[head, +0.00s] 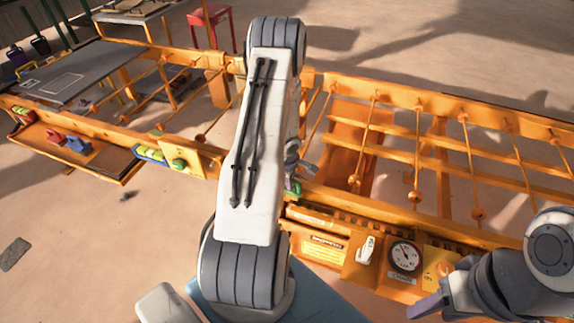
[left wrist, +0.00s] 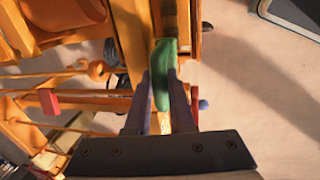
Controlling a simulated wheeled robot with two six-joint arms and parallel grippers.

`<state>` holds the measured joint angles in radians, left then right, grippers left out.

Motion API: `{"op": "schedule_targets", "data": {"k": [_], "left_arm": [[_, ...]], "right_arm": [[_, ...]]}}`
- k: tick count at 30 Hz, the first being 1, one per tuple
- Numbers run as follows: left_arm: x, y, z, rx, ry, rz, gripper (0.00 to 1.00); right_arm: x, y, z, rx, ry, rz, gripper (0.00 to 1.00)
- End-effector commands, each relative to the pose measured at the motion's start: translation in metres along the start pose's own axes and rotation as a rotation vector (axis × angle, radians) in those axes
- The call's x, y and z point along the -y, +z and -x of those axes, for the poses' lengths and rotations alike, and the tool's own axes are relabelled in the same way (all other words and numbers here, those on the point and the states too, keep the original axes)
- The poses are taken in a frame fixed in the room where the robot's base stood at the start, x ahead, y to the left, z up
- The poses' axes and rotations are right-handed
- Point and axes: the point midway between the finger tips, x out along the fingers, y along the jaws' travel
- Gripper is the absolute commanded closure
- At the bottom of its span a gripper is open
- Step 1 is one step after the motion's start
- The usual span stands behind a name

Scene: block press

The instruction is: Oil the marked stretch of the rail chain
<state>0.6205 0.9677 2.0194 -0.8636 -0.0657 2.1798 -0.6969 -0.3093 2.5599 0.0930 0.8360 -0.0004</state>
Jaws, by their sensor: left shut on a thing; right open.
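My left gripper (left wrist: 161,88) is shut on a green rounded piece (left wrist: 163,62) in the left wrist view, beside the orange frame. In the head view a bit of this green piece (head: 293,187) shows at the front rail, just right of my left arm, which hides most of that gripper. I cannot tell whether the green piece touches the rail. A dark toothed strip (head: 345,217) runs along the front rail; I cannot make out a marked stretch on it. My right gripper (head: 430,303) is open and empty at the lower right, in front of the control panel.
The orange frame (head: 400,102) carries several rods with round knobs. A round gauge (head: 404,256) and a white switch (head: 366,249) sit on the front panel. A tray (head: 112,162) holds red and blue pieces at left. A red stool (head: 209,27) stands behind.

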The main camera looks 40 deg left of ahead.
Motion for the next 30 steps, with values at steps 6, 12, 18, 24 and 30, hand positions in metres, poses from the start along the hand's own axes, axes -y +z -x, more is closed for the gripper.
{"op": "schedule_targets", "data": {"k": [6,12,18,24,30], "left_arm": [[-0.004,0.004,0.022,0.002,-0.003,-0.004,1.0],[-0.008,0.005,0.037,0.002,-0.003,-0.006,1.0],[-0.011,0.007,0.052,0.002,-0.002,-0.009,1.0],[-0.012,0.007,0.056,0.002,-0.002,-0.009,1.0],[-0.012,0.007,0.055,0.002,-0.002,-0.009,1.0]], "right_arm": [[0.002,-0.001,0.025,0.0,0.0,0.0,0.45],[0.003,-0.002,0.043,0.0,0.0,0.0,0.45],[0.004,-0.003,0.06,0.0,0.0,0.0,0.45],[0.005,-0.003,0.064,0.0,0.0,0.0,0.45],[0.005,-0.003,0.063,0.0,0.0,0.0,0.45]]}}
